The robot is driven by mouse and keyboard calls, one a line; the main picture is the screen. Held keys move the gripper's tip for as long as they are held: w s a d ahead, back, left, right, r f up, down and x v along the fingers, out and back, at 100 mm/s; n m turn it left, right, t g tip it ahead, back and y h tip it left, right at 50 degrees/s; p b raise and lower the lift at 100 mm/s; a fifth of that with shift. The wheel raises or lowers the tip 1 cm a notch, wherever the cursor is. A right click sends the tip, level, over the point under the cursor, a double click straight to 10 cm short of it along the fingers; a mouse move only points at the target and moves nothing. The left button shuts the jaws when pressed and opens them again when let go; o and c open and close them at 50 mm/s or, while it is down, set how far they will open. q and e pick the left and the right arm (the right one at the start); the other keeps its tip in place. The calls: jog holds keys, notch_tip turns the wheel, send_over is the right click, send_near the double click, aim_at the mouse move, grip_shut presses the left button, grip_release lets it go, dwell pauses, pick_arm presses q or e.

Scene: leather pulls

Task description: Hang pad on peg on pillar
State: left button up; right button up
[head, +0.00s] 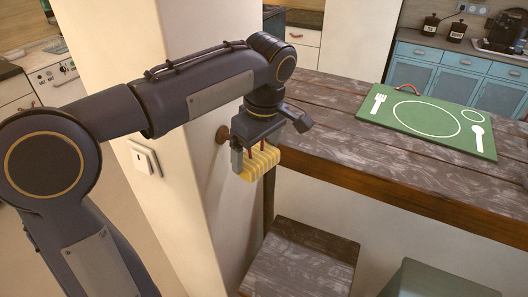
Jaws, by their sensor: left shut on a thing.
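My left gripper (257,149) is shut on a yellow ribbed pad (262,165), which hangs below the fingers close to the white pillar (175,210). A little of something red shows at the pad between the fingers. A round brown wooden peg (222,134) sticks out of the pillar just left of the gripper. The pad is to the right of the peg and slightly lower in the picture; I cannot tell the gap in depth or whether they touch. My right gripper is not in view.
A wooden counter (345,153) runs right from the pillar, with a green placemat board (425,122) on it. A wooden stool (300,262) and a grey-green box (438,280) stand below.

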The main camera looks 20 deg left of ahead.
pick_arm(q)
jog(key=shift+w+a+f+b, duration=0.1)
jog(key=shift+a+b, duration=0.1)
jog(key=shift+a, duration=0.6)
jog(key=shift+w+a+f+b, duration=0.1)
jog(key=shift+a+b, duration=0.05)
jog(key=shift+a, duration=0.65)
jog(key=shift+w+a+f, duration=0.1)
jog(key=shift+a+f, duration=0.35)
jog(key=shift+a, duration=0.15)
jog(key=o, duration=0.6)
jog(key=shift+s+d+r+p, duration=0.1)
jog(key=shift+d+r, duration=0.1)
jog(key=shift+r, duration=1.05)
jog(key=shift+s+d+r+p, duration=0.1)
jog(key=shift+d+r+p, duration=0.05)
jog(key=shift+r, duration=1.15)
jog(key=shift+s+d+r+p, duration=0.1)
jog(key=shift+d+r, duration=0.1)
jog(key=shift+r, duration=1.05)
